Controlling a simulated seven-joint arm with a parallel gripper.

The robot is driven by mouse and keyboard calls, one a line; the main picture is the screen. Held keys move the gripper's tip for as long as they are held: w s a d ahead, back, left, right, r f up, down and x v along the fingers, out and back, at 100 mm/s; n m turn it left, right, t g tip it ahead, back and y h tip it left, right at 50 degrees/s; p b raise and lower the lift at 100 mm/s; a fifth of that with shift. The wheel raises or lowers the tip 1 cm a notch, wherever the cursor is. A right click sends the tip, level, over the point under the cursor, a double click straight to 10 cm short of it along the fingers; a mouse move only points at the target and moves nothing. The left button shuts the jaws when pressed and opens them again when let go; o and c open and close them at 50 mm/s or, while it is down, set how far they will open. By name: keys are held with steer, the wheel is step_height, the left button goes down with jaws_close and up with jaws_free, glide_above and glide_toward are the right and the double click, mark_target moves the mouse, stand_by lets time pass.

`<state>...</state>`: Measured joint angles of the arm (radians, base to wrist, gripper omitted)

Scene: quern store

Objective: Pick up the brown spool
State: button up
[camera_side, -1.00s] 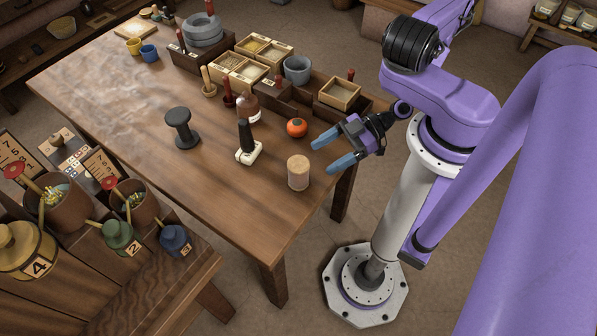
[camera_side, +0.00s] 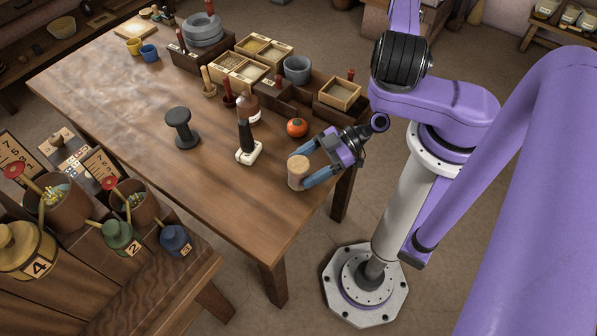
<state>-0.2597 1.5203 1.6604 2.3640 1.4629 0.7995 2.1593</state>
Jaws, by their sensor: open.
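The brown spool (camera_side: 297,173), a light tan-brown cylinder, stands upright near the table's front right edge. My gripper (camera_side: 305,167) is open, with its blue fingers reaching in from the right, one at the far side of the spool and one at its near right side. I cannot tell whether either finger touches it. The spool's right side is partly hidden by the fingers. A dark grey spool (camera_side: 182,129) stands farther left on the table.
A black-handled tool on a white block (camera_side: 248,151) stands left of the brown spool. A red-orange round object (camera_side: 297,127) lies just behind my gripper. Wooden boxes (camera_side: 340,93) fill the back right. The table (camera_side: 225,205) is clear in front.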

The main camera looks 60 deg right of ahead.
steer(key=shift+x, duration=1.2)
steer(key=c, duration=1.1)
steer(key=shift+o, duration=0.2)
steer(key=shift+r, duration=0.15)
